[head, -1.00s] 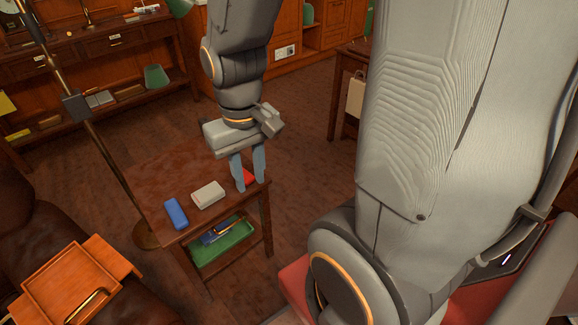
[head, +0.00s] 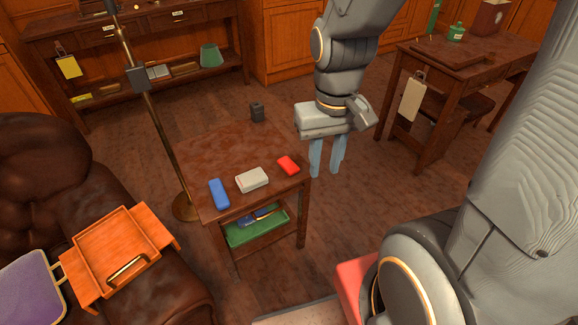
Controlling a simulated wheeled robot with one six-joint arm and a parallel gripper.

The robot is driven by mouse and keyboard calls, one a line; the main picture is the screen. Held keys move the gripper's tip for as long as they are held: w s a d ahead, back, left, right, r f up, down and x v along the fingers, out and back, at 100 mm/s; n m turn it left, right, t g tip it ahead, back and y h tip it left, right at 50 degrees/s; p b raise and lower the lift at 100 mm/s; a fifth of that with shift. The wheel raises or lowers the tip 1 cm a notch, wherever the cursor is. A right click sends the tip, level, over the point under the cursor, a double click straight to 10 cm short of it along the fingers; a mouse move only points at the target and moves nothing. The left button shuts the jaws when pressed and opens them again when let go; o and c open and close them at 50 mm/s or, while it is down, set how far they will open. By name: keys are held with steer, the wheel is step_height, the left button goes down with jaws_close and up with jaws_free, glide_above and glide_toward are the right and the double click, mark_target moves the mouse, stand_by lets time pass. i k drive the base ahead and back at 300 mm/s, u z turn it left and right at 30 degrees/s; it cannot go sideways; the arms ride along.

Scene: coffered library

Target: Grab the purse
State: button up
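A small wooden side table (head: 215,150) stands left of centre in the head view. On its top lie a blue oblong case (head: 219,193), a pale grey-white block-like item (head: 252,180) and a small flat red item (head: 288,166). The red item lies near the table's right edge. None of these is plainly a purse; at this size I cannot tell which one it is. My gripper (head: 327,157) points down just right of the table in the picture, beyond the red item. Its two blue-grey fingers are apart, with nothing visible between them.
A green tray (head: 256,228) sits on the lower shelf. A brass lamp pole (head: 160,130) rises at the left, near a leather sofa with a wooden tray (head: 117,247). A desk (head: 455,75) stands at the right.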

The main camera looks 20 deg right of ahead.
mark_target(287, 164)
steer(key=z, duration=1.5)
steer(key=i, duration=0.65)
steer(key=u, duration=2.5)
